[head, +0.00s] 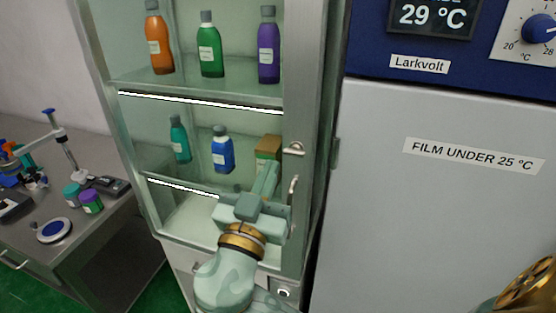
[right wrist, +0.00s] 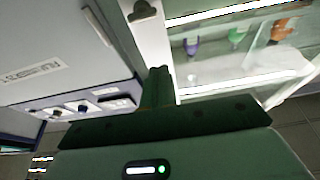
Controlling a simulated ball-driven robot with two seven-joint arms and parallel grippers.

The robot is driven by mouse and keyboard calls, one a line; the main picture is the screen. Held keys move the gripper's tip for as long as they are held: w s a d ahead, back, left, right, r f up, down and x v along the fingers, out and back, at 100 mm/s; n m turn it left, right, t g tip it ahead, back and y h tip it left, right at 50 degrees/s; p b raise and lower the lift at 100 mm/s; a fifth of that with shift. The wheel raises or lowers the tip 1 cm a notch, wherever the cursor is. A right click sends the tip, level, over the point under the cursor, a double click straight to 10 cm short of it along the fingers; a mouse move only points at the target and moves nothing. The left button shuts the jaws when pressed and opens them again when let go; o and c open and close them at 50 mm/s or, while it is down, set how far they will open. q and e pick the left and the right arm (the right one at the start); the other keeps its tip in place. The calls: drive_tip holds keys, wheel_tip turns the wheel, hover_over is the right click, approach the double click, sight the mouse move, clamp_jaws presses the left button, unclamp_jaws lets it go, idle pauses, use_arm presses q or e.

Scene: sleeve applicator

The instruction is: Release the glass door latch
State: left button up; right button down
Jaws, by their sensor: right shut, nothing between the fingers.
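The glass door (head: 215,110) of a tall cabinet looks closed in the head view. A small metal latch (head: 293,149) sits on its right frame, above a vertical bar handle (head: 293,190). My right gripper (head: 269,174) is shut and empty in front of the glass, left of the handle and a little below the latch. In the right wrist view my shut right fingers (right wrist: 158,82) point up toward the cabinet frame, and a metal fitting (right wrist: 144,11) shows apart from them. I cannot tell whether the gripper touches the door. My left gripper is not in view.
Several bottles, such as a blue one (head: 222,150), stand on shelves behind the glass. A grey incubator (head: 440,220) with a blue control panel (head: 385,50) stands close on the right. A bench (head: 75,250) with lab items is on the left.

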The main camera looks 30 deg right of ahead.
sight(294, 152)
drive_tip(key=p+x, duration=0.3)
drive_tip(key=x, duration=0.7)
wheel_tip(294, 152, down, 3)
drive_tip(key=shift+s+a+r, duration=0.1)
drive_tip(key=shift+a, duration=0.05)
drive_tip(key=shift+f, duration=0.7)
